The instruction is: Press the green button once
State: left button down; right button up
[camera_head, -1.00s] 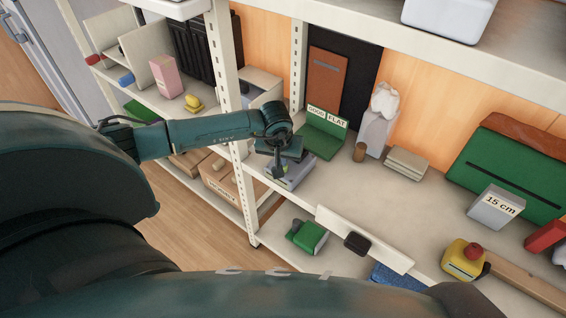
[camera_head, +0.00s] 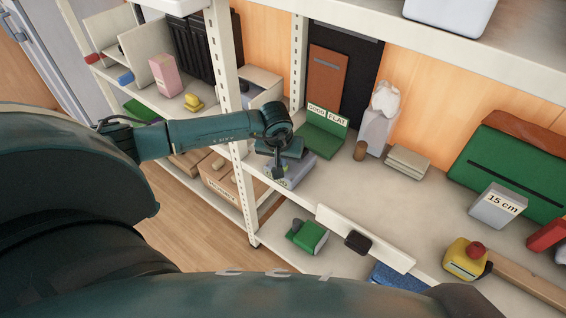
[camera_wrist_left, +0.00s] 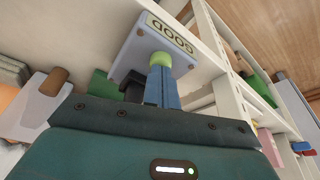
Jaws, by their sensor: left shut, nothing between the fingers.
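A grey box with a "GOOD" label (camera_head: 297,177) stands on the shelf at the near left, next to a post. Its round green button (camera_wrist_left: 160,60) shows in the left wrist view, on the top face behind the label. My left gripper (camera_head: 279,173) is shut and empty, pointing down over this box. In the left wrist view the closed fingertips (camera_wrist_left: 161,72) are at the button and appear to touch it, covering part of it. I cannot tell whether the button is pushed in. The button is hidden behind my gripper in the head view. My right gripper is out of view.
A green "GOOD FLAT" holder (camera_head: 322,138) stands just behind the grey box. A white post (camera_head: 228,95) rises at its left. A yellow box with a red button (camera_head: 465,258) stands far right. The shelf middle is mostly clear.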

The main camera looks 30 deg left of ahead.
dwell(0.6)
pick_arm(q)
jog(key=shift+r+p, duration=1.85)
jog(key=shift+r, duration=1.15)
